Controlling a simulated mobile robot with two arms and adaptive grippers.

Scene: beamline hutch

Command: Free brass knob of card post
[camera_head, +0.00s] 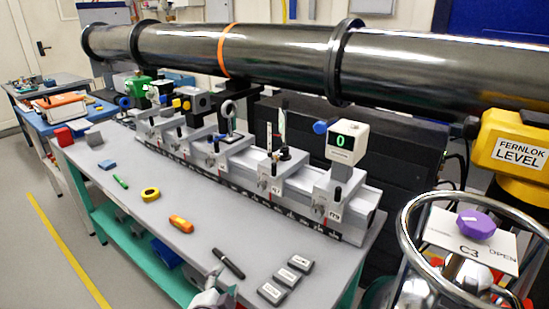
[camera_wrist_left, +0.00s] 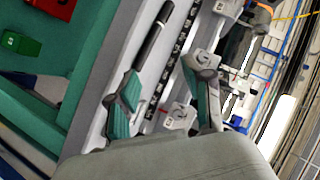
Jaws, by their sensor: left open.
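The card post (camera_head: 282,128) stands upright on a carrier on the black-scaled rail, right of the middle in the head view, with a thin pale card on it. A small dark and brassy knob (camera_head: 285,154) shows low on this post; its detail is too small to tell. My left gripper (camera_head: 214,291) is at the bottom edge of the head view, at the table's front edge, well apart from the post. In the left wrist view its two teal-padded fingers (camera_wrist_left: 165,98) are spread, with nothing between them. My right gripper is not in view.
A black marker (camera_head: 228,263) lies beside my left gripper. A carrier with a display (camera_head: 347,141) stands right of the post. A large black pipe (camera_head: 280,55) runs behind.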

